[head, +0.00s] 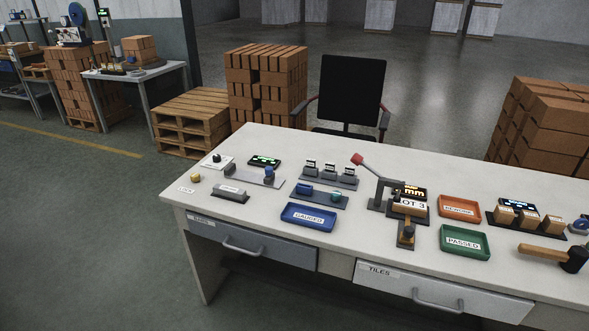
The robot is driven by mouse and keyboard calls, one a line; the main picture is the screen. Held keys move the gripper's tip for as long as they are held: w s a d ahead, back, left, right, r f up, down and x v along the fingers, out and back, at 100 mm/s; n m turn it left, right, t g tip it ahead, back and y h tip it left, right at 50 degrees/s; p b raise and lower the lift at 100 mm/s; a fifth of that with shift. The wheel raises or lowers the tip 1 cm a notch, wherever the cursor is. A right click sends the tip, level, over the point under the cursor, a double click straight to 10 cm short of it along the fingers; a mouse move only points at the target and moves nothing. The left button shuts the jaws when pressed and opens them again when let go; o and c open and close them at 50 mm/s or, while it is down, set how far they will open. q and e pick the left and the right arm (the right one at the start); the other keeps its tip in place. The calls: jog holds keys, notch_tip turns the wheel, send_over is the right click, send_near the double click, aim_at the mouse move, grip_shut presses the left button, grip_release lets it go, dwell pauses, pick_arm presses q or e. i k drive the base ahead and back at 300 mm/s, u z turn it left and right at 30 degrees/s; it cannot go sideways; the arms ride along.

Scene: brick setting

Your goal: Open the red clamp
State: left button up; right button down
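The red clamp (384,183) stands right of the middle of the white table, in the head view. Its red knob (357,159) sits at the end of a grey lever that slopes up to the left from a dark upright frame. Beside and under it are a pale block (410,206) marked with what reads as "OT 3" and a small lit display showing "mm". I cannot tell what the clamp presses on. Neither of my grippers shows in this view.
The white table (260,140) also holds a blue tray (308,216), a red tray (460,208), a green tray (465,242) and a mallet (545,252) at right. Gauge fixtures (252,175) stand at left. A black chair (350,90) is behind the table.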

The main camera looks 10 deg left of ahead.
aim_at(358, 160)
jog(key=u, duration=0.6)
jog(key=i, duration=1)
